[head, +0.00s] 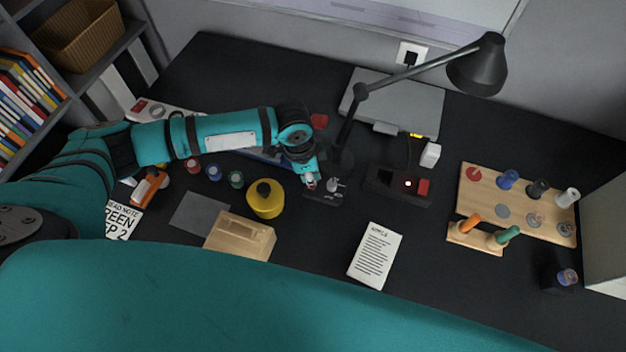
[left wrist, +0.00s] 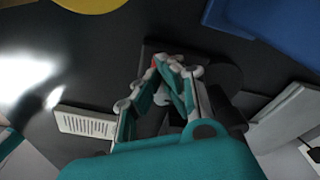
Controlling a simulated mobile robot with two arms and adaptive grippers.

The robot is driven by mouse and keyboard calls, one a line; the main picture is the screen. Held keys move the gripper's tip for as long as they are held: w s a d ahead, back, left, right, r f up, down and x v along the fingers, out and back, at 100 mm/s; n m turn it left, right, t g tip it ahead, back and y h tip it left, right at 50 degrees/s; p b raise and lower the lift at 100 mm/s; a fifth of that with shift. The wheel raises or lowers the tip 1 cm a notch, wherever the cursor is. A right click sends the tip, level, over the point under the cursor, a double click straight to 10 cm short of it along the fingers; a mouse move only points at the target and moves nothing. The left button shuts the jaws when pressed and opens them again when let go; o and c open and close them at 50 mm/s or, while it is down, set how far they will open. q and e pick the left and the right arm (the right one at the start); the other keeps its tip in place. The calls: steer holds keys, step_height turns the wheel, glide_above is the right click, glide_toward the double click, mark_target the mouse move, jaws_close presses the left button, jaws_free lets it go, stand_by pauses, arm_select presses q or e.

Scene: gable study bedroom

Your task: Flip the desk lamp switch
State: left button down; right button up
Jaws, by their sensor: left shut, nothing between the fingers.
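The black desk lamp (head: 478,68) stands at the back of the desk, its arm running from a base (head: 342,160) up to a shade at the upper right. A small dark switch block (head: 322,197) with a silver lever sits in front of the lamp base. My left gripper (head: 311,183) is shut and empty, its tips at the left side of the switch block, close to the lever. I cannot tell whether they touch. In the left wrist view the shut fingers (left wrist: 172,75) cover much of the block, and the lever is mostly hidden. My right gripper is out of view.
A yellow round container (head: 265,198) and a wooden box (head: 240,236) are left of the switch. A black box with a red button (head: 423,187) is to its right. A printed note (head: 375,255) lies in front. A wooden peg board (head: 490,180) is farther right.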

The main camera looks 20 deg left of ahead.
arm_select(q)
steer(key=shift+f, duration=0.25)
steer(key=shift+f+b, duration=0.5)
steer(key=shift+f, duration=0.35)
stand_by(0.5)
step_height(320, 180, up, 7)
steer(key=p, duration=0.8)
steer(key=shift+r, duration=0.1)
stand_by(0.5)
